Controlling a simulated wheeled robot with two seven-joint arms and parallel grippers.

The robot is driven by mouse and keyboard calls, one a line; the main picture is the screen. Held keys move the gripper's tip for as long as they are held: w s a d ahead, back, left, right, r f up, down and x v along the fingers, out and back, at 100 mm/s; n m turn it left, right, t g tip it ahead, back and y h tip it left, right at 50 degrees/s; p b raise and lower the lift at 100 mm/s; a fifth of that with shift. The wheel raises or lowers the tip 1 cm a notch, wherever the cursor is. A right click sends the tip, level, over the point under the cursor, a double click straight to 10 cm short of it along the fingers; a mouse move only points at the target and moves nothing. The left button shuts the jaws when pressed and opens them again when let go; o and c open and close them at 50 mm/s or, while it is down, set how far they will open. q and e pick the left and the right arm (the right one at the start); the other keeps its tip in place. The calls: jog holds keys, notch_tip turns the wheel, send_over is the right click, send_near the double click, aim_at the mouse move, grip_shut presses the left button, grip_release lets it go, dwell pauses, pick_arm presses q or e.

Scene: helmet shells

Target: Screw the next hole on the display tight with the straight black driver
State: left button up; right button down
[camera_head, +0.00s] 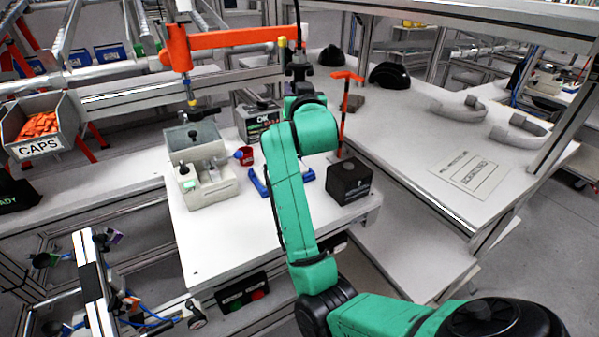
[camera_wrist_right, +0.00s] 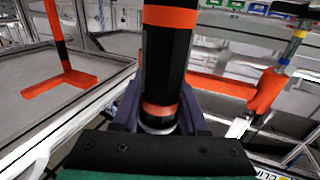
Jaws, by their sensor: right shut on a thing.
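The straight black driver (camera_wrist_right: 170,55), with orange bands, stands between the dark fingers of my right gripper (camera_wrist_right: 160,108) in the wrist view. The fingers are shut on it. In the head view the driver (camera_head: 298,58) is upright above my green right wrist, with a cable running up from it. My right gripper there (camera_head: 299,88) is mostly hidden by the wrist. A light grey fixture (camera_head: 208,188) with a grey panel at its back stands on the table, left of the arm. I cannot tell which part is the display; no screw hole can be made out. My left gripper is not in view.
A blue holder (camera_head: 259,184), a red cup (camera_head: 244,155) and a DK box (camera_head: 257,115) are close by. An orange arm (camera_head: 225,40) spans behind. The table front is clear.

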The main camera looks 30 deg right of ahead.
jog(key=shift+f, duration=0.4)
jog(key=shift+f+b, duration=0.6)
jog(key=shift+f, duration=0.3)
jog(key=shift+f+b, duration=0.3)
jog(key=shift+f, duration=0.3)
dwell(0.5)
jog(key=shift+f, duration=0.4)
dwell(1.4)
jog(key=shift+r, duration=0.1)
notch_tip(320, 180, up, 6)
jog(key=p, duration=0.6)
